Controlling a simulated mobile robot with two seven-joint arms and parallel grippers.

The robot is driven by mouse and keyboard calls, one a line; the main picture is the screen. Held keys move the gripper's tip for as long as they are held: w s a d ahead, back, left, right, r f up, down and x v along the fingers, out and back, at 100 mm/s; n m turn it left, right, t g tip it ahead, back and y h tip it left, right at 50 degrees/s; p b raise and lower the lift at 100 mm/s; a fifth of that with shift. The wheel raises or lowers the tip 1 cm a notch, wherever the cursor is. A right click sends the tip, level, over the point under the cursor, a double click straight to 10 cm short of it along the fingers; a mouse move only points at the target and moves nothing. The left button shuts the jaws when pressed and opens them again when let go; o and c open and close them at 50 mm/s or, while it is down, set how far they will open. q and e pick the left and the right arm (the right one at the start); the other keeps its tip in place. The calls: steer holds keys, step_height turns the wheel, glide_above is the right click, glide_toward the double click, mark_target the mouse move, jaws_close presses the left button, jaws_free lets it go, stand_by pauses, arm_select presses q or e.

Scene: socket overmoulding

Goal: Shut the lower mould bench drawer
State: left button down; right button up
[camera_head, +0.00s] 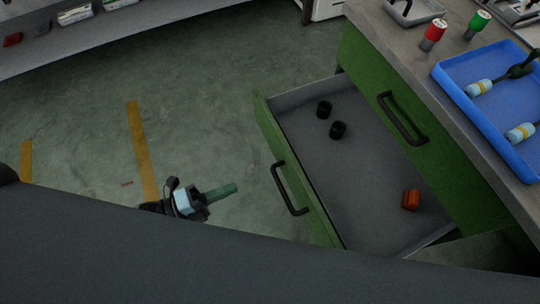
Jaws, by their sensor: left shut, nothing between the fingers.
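The lower mould bench drawer (263,122) is green with a grey inside and stands pulled well out of the bench. Its dark bar handle (289,190) is on the front panel, facing left. Two black cylindrical parts and an orange-red block (411,199) lie in it. My left gripper (222,192) is shut and empty, to the left of the drawer front and apart from the handle. A dark part of my own body hides the bottom of the view and the drawer's near corner. My right gripper does not show.
The upper drawer (375,90) is shut, with its own dark handle (402,118). On the bench top (400,45) stand a blue tray (447,82), a red container (434,35) and a green one (478,23). The floor left of the drawer is clear, with yellow stripes.

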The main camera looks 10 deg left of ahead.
mark_target(291, 164)
arm_select(q)
steer(key=x, duration=1.2)
steer(key=shift+w+d, duration=0.2)
steer(key=shift+w, duration=0.05)
steer(key=shift+w+d, duration=0.3)
steer(key=shift+d, duration=0.25)
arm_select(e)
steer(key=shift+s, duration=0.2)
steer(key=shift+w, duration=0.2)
arm_select(q)
steer(key=shift+w, duration=0.1)
